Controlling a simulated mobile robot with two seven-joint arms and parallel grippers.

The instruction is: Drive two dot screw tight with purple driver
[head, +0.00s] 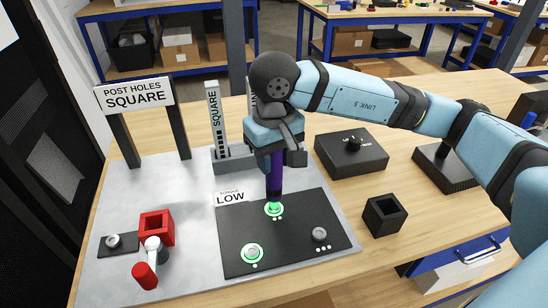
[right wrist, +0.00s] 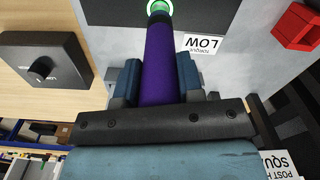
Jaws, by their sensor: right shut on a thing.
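My right gripper (head: 275,158) is shut on the purple driver (head: 274,182), which points down. In the right wrist view the driver (right wrist: 158,65) sits between the two blue-grey fingers. The driver's lower end is at the far screw (head: 274,210) on the black panel (head: 290,260); a green ring glows around it, and the driver partly hides the screw. The small dots below it are hard to count. A near-left screw (head: 252,253) with one dot also has a green ring. The right screw (head: 319,234) is grey, with several dots. My left gripper is out of view.
A "LOW" label (head: 231,198) lies at the panel's far left. A red square block (head: 157,228) and a red-handled tool (head: 147,268) are to the left. A black open box (head: 384,215) and a black knob box (head: 350,153) stand to the right. A "POST HOLES SQUARE" sign (head: 134,94) stands behind.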

